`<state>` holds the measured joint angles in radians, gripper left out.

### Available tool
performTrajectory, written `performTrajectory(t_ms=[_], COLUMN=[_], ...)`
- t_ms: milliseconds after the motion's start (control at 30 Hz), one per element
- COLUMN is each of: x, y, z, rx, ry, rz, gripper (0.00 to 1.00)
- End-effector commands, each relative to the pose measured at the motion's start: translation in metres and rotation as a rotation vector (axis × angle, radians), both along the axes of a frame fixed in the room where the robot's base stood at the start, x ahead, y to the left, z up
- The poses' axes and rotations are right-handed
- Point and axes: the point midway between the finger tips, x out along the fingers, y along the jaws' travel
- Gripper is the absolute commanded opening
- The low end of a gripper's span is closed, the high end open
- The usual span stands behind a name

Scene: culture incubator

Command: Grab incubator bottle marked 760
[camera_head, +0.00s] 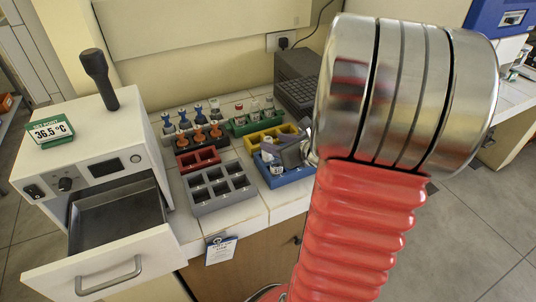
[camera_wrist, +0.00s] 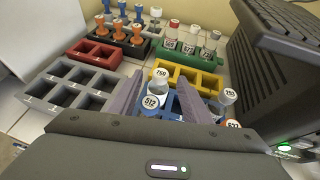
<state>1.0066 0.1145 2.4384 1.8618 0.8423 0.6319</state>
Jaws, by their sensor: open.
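A bottle whose cap label appears to read 760 (camera_wrist: 161,74) stands just beyond my fingertips in the wrist view, near the left end of the yellow rack (camera_wrist: 205,82). Its lower part is hidden. A bottle marked 512 (camera_wrist: 152,101), with a blue band, is nearer, between the fingers of my gripper (camera_wrist: 160,84). The fingers are open; I see no clear grip on either bottle. In the head view my gripper (camera_head: 290,153) is over the blue rack (camera_head: 290,177), partly hidden by my arm. The white incubator (camera_head: 100,140) has its drawer (camera_head: 105,215) open and empty.
Bottles marked 293 (camera_wrist: 229,96) and apparently 527 (camera_wrist: 232,124) stand right of my fingers. The green rack (camera_wrist: 185,55) holds several bottles. The grey rack (camera_wrist: 75,85) and red rack (camera_wrist: 95,53) look empty. A dark keyed device (camera_wrist: 280,60) borders the right.

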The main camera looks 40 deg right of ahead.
Motion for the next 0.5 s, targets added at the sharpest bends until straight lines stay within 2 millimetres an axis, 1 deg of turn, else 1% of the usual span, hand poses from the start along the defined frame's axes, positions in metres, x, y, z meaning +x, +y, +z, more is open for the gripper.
performTrajectory(t_ms=[333, 500], x=[0.034, 0.043], y=[-0.003, -0.005], z=[-0.018, -0.022], rx=[0.002, 0.0], ry=[0.001, 0.001], rz=[0.004, 0.002], gripper=[0.44, 0.44])
